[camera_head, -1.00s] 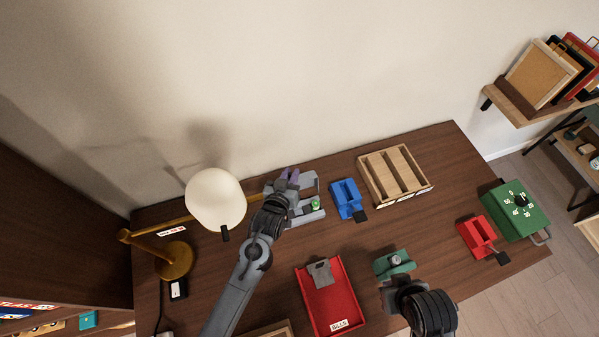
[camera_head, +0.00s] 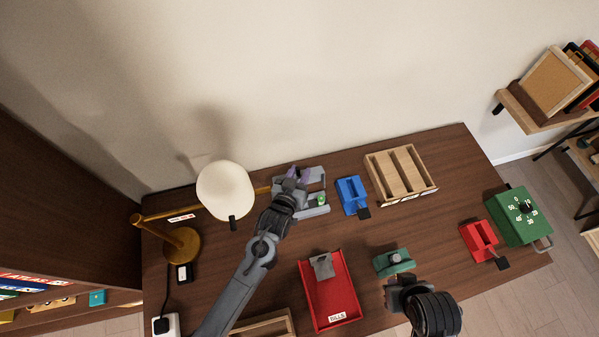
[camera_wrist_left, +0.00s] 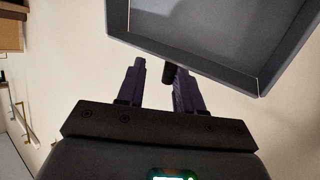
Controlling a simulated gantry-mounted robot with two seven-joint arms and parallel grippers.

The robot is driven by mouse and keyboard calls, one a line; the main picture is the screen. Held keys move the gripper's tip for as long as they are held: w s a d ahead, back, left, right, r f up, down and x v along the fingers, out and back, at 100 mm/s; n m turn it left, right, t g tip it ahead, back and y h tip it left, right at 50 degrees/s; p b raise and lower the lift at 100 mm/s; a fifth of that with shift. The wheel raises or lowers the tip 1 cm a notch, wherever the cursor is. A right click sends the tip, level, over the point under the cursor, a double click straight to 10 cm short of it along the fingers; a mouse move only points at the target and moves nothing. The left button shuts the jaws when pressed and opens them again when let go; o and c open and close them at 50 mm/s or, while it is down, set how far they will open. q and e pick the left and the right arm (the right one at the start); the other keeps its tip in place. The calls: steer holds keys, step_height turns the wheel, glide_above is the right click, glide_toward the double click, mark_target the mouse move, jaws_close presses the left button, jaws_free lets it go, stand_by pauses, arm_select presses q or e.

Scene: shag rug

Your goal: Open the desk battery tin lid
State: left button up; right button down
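A grey tin (camera_head: 318,210) with a green item inside stands near the back of the desk. I take it for the battery tin. My left gripper (camera_head: 294,173) is at its back left side, and the hand hides part of it. In the left wrist view, a shallow grey tray-like part (camera_wrist_left: 215,52) with a raised rim fills the top right. The left gripper's two purple fingers (camera_wrist_left: 158,70) are apart just below its rim. A small black tab (camera_wrist_left: 167,73) shows beside the right finger; contact is unclear. My right gripper (camera_head: 396,284) is low at the front; its fingers are unclear.
A lamp (camera_head: 225,190) stands left of the tin. A blue item (camera_head: 351,194) and a wooden divided tray (camera_head: 402,172) are to the right. A red tray (camera_head: 331,292), green item (camera_head: 385,264), red item (camera_head: 478,240) and green timer box (camera_head: 518,216) occupy the front and right.

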arm_select(q)
steer(key=p+v, duration=0.1)
steer(key=v, duration=0.9)
steer(key=shift+s, duration=0.3)
